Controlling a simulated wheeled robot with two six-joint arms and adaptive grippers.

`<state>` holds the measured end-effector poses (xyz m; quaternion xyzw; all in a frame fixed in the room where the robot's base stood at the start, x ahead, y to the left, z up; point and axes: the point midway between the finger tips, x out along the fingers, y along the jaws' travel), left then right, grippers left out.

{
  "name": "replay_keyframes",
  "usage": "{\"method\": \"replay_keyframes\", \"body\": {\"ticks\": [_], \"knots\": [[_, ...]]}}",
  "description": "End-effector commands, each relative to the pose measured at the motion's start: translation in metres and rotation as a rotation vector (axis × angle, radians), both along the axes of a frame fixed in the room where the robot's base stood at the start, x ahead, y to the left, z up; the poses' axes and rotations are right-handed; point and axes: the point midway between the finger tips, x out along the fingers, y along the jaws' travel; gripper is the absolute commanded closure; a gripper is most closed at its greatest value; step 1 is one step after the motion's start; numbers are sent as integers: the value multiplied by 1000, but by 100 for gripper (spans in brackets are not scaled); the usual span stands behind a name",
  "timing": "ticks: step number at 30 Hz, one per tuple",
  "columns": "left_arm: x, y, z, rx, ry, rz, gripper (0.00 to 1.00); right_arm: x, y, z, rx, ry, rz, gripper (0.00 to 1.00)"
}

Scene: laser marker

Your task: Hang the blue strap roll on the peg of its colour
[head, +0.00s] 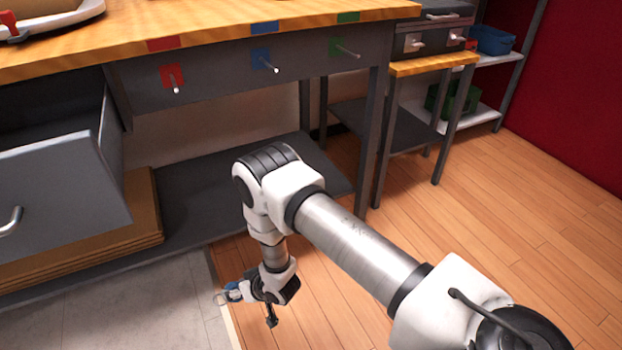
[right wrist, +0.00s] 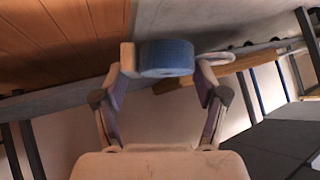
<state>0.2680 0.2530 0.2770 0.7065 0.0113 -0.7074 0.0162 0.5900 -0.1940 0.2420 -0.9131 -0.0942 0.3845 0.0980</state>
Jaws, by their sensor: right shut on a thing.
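The blue strap roll (right wrist: 166,58) sits between the fingertips of my right gripper (right wrist: 166,66) in the right wrist view, with a pale ring (right wrist: 215,56) at its right. In the head view my right gripper (head: 231,293) is low over the floor in front of the bench, shut on the roll. Only a small blue part of the roll (head: 232,286) shows there. The blue peg (head: 268,64) sticks out of the bench's front rail on a blue plate, empty, above and well away from the gripper. My left gripper is not in view.
A red-plated peg (head: 174,82) and a green-plated peg (head: 346,49) flank the blue one, both empty. An open grey drawer (head: 60,185) juts out at left. A lower shelf (head: 200,205) runs under the bench. A small side table (head: 425,66) stands at right.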

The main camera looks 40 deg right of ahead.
Motion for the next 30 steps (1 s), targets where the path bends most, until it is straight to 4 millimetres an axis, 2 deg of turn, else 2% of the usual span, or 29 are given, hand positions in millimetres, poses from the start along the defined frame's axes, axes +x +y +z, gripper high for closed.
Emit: {"method": "replay_keyframes", "body": {"ticks": [1, 3, 5, 9, 14, 15, 18, 21, 24, 27, 30], "knots": [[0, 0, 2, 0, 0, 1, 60, 15, -15, 33, 61, -4, -89, 71], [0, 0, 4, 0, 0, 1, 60, 30, -34, 76, 175, -10, -233, 71], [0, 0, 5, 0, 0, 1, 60, 40, -51, 114, 283, -27, -357, 71], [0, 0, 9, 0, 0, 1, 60, 50, -88, 205, 556, -131, -643, 71], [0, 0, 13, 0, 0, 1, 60, 40, -128, 311, 850, -352, -917, 71], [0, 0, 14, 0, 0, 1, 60, 33, -138, 337, 913, -417, -971, 71], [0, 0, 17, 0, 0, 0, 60, 11, -160, 397, 1041, -576, -1073, 71], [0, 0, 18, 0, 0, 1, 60, -12, -176, 440, 1120, -694, -1131, 71], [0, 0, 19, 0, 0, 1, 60, -30, -186, 465, 1160, -762, -1158, 71], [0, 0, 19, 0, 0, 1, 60, -37, -190, 474, 1175, -789, -1166, 71], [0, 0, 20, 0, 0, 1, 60, -35, -191, 475, 1176, -792, -1167, 71]]}}
